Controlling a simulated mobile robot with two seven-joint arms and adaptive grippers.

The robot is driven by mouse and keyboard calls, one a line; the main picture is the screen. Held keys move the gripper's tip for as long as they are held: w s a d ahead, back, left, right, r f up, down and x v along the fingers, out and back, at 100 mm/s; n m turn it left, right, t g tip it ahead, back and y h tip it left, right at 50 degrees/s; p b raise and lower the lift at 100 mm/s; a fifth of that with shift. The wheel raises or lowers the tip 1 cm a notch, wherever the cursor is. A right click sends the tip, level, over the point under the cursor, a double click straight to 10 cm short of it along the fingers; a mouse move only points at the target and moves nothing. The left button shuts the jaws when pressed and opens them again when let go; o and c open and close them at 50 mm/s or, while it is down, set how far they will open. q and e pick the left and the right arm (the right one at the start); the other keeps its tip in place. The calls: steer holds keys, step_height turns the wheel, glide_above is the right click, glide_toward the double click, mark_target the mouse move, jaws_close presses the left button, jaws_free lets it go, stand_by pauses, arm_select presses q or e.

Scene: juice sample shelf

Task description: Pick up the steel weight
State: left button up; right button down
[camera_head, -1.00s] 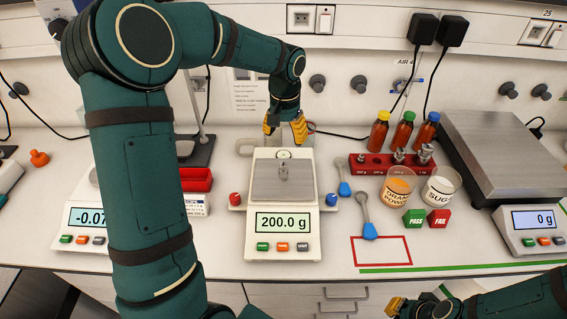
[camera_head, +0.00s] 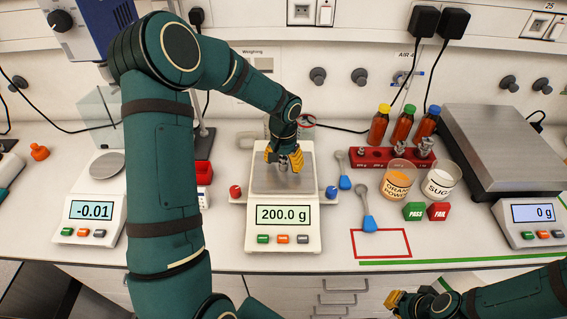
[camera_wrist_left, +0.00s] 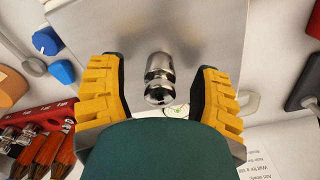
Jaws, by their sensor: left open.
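The steel weight (camera_wrist_left: 159,80) is a small shiny cylinder with a knob, standing on the pan of the middle scale (camera_head: 283,226), whose display reads 200.0 g. In the head view the weight (camera_head: 283,163) is partly covered by my left gripper. My left gripper (camera_head: 284,158) is low over the pan, its yellow fingers on either side of the weight. In the left wrist view the gripper (camera_wrist_left: 160,92) is open, with a gap between each finger and the weight. My right gripper (camera_head: 398,303) is at the bottom edge, partly seen.
A red rack (camera_head: 372,158) with other weights stands to the right, with several bottles behind it. Orange (camera_head: 398,182) and sugar (camera_head: 440,184) cups are in front of the rack. Another scale (camera_head: 95,210) is at the left, and a large one (camera_head: 500,150) at the right.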

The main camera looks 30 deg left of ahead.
mark_target(284, 157)
arm_select(q)
steer(key=shift+f, duration=0.4)
jaws_close()
steer(key=shift+r, duration=0.1)
step_height(284, 157, up, 10)
steer(key=shift+f, duration=0.25)
steer(key=shift+r, duration=0.25)
